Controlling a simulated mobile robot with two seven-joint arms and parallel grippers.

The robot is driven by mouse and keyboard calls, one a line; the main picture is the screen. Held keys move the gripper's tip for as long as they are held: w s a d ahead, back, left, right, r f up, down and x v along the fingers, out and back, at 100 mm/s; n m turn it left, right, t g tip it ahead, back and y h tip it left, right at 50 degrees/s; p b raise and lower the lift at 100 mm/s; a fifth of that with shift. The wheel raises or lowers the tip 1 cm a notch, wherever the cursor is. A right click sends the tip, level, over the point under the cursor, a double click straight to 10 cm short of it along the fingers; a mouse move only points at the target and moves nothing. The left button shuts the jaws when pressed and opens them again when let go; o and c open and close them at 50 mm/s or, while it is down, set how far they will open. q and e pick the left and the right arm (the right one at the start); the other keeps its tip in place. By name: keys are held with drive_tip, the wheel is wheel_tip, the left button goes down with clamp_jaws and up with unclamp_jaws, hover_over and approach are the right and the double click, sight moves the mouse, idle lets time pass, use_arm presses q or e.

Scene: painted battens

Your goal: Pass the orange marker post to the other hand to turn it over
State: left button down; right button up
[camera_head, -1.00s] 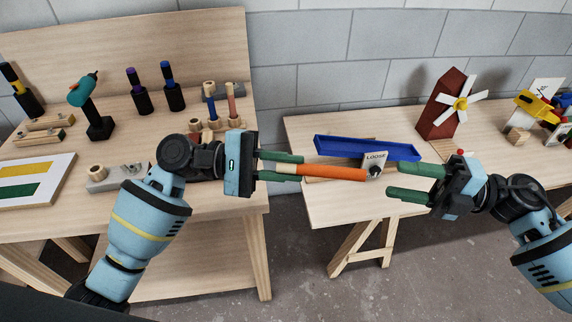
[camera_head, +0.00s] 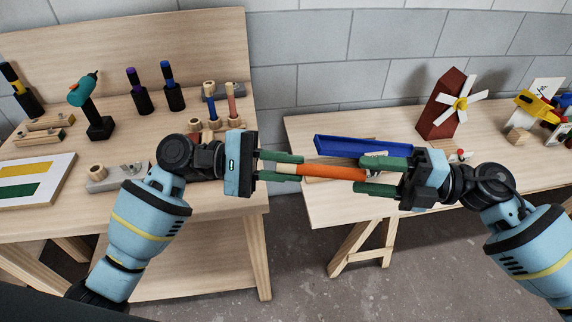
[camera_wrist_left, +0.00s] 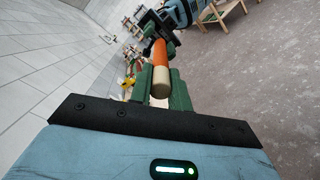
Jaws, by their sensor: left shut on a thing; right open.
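The orange marker post (camera_head: 330,171) has a pale wooden end and lies level in the air between my two grippers. My left gripper (camera_head: 298,167) is shut on it near the pale end. In the left wrist view the pale end (camera_wrist_left: 161,86) faces the camera between the green fingers (camera_wrist_left: 162,88). My right gripper (camera_head: 362,176) is open, with its green fingers above and below the far orange end. The head view does not show whether either right finger touches the post.
A blue tray (camera_head: 340,147) lies on the right table (camera_head: 450,192), behind the right gripper. A red windmill block (camera_head: 440,105) stands further back. The left bench (camera_head: 110,225) carries a drill (camera_head: 85,95) and a grey block (camera_head: 105,184). A gap of floor separates the tables.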

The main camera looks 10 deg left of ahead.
sight(354, 174)
drive_tip(key=shift+a, duration=1.7)
drive_tip(key=shift+c, duration=0.4)
clamp_jaws()
use_arm(q)
drive_tip(key=c, duration=1.2)
unclamp_jaws()
drive_tip(key=shift+c, duration=0.2)
use_arm(e)
drive_tip(key=shift+f, duration=0.3)
use_arm(q)
drive_tip(key=a, duration=1.2)
